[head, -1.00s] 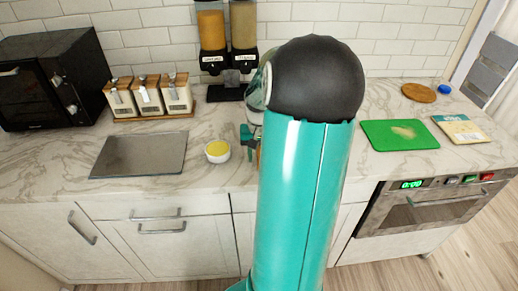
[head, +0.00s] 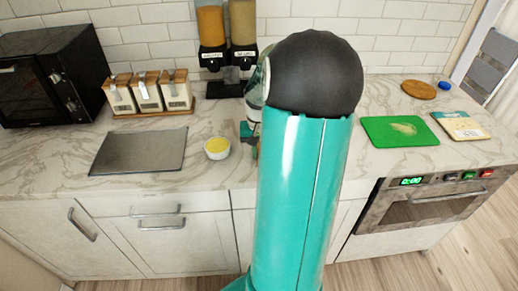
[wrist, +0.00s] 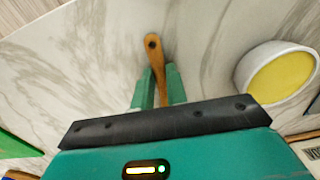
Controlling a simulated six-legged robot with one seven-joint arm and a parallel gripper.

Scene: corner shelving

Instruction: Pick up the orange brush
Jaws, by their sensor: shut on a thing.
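The orange brush (wrist: 154,50) shows in the wrist view as an orange-brown handle with a dark hole at its rounded end. The handle lies between the two green fingers of my gripper (wrist: 159,76), which is shut on it. The rest of the brush is hidden behind the gripper body. In the head view my gripper (head: 249,131) is small and partly hidden by my arm, over the counter's front part. Only a sliver of orange shows below it, and I cannot tell whether the brush is clear of the counter.
A white bowl with yellow contents (head: 217,149) stands close to the left of my gripper. A grey tray (head: 140,151), wooden-lidded canisters (head: 148,93) and a black microwave (head: 52,76) are farther left. Dispensers (head: 228,50) stand behind. A green board (head: 399,131) lies right.

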